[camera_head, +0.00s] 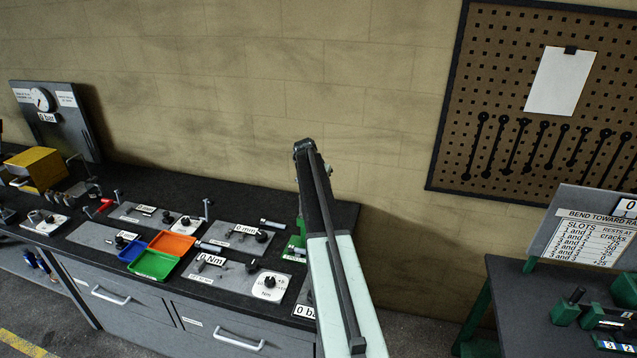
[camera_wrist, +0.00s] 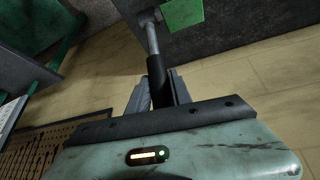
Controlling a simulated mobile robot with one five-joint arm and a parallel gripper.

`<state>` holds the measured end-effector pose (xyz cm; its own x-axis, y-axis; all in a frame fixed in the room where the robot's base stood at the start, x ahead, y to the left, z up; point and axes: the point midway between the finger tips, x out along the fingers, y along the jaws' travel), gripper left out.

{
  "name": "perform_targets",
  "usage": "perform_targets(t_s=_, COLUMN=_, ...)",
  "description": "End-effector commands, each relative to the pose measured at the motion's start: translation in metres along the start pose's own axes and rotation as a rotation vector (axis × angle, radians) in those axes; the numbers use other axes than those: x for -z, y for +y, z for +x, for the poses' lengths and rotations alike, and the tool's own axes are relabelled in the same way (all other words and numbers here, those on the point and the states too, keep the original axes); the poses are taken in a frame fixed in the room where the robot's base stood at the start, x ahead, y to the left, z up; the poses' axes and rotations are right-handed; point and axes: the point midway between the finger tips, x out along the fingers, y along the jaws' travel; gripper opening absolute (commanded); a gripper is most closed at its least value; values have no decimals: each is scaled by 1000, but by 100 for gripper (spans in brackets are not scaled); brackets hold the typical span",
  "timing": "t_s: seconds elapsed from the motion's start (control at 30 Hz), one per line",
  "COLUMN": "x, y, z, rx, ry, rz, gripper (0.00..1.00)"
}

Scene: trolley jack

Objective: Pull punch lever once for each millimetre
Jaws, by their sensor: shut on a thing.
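In the wrist view, a lever has a black grip (camera_wrist: 157,82) and a bare silver rod (camera_wrist: 152,40) that runs up to a bright green block (camera_wrist: 183,13). My gripper (camera_wrist: 155,92) is shut on the black grip, with its grey fingers on either side. In the head view, green machine parts (camera_head: 296,243) show at the bench's right end, beside my pale arm. My arm covers much of that spot, and my gripper and the grip cannot be made out there.
The dark bench (camera_head: 110,255) carries labelled panels, including a "0 Nm" sign (camera_head: 211,260), and blue, orange and green trays (camera_head: 153,265). At right, a second table (camera_head: 520,300) holds a "SLOTS" board (camera_head: 590,235) and green blocks. A pegboard (camera_head: 500,70) hangs behind.

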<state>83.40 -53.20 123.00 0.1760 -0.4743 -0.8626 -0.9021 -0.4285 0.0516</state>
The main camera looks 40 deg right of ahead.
Motion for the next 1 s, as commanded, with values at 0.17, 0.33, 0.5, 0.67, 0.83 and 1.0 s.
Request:
perform_targets(t_s=0.17, x=3, y=2, z=1, rx=-9, ry=1, rz=-6, gripper=0)
perform_targets(t_s=0.33, x=1, y=-1, z=0, rx=-6, ry=2, rz=-10, gripper=0)
perform_targets(t_s=0.5, x=-1, y=-5, z=-1, rx=-2, ry=1, rz=-13, gripper=47)
perform_targets(t_s=0.67, x=-3, y=-9, z=-3, rx=2, ry=1, rz=-16, gripper=47)
perform_targets(t_s=0.83, x=-4, y=-11, z=-4, rx=4, ry=0, rz=-17, gripper=47)
perform_targets(t_s=1.0, x=-4, y=-12, z=-3, rx=5, ry=10, rz=-16, gripper=47)
